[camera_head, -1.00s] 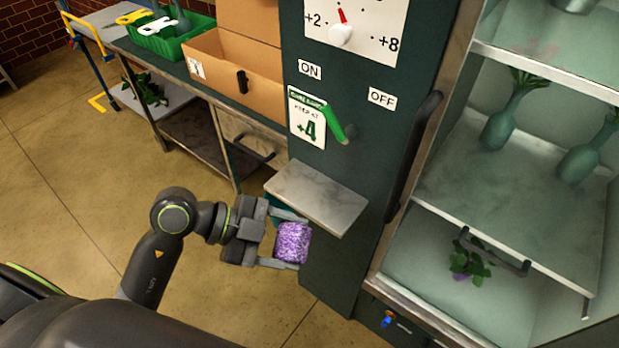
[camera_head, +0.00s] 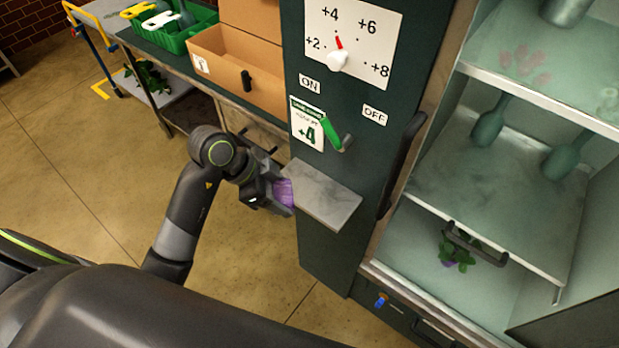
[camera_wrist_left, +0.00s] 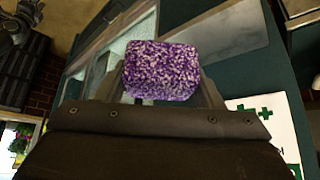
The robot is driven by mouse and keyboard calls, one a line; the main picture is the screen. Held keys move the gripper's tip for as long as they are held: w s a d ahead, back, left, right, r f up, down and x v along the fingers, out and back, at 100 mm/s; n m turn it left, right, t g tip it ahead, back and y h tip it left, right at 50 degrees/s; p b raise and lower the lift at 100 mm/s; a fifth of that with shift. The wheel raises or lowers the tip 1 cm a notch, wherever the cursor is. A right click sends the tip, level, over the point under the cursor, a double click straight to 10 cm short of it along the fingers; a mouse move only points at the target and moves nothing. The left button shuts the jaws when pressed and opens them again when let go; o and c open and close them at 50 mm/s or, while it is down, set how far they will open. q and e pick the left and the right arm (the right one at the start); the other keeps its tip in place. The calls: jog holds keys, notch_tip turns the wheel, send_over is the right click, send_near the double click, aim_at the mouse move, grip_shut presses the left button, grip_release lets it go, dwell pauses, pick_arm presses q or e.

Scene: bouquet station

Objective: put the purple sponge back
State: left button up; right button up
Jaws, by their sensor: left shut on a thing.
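The purple sponge (camera_head: 285,191) is a speckled purple-and-white block, and it also shows in the left wrist view (camera_wrist_left: 161,71). My left gripper (camera_head: 280,192) is shut on it, one finger at each side. In the head view it is at the left end of the small grey metal shelf (camera_head: 322,196) on the dark green cabinet front. Whether the sponge touches the shelf I cannot tell. Part of the sponge is hidden by the gripper.
The glass-doored cabinet (camera_head: 520,190) at the right holds vases and a plant. A workbench with a cardboard box (camera_head: 222,60) and green crate (camera_head: 170,40) stands at the back left.

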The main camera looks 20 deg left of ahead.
pick_arm(q)
jog(key=w+d+p, duration=0.1)
jog(key=w, duration=0.2)
jog(key=w+d+f, duration=0.1)
jog(key=w, duration=0.2)
jog(key=w+d+f+p, duration=0.1)
jog(key=w, duration=0.2)
jog(key=shift+d+f+p, duration=0.15)
jog(key=shift+d+p, duration=0.05)
jog(key=shift+p, duration=0.1)
notch_tip(320, 180, down, 3)
jog(key=shift+s+f+p, duration=0.1)
jog(key=shift+f+p, duration=0.1)
jog(key=shift+p, duration=0.3)
jog(key=shift+w+f+p, duration=0.3)
jog(key=shift+f+p, duration=0.05)
jog(key=shift+f, duration=0.3)
jog(key=o, duration=0.9)
jog(key=shift+f, duration=0.1)
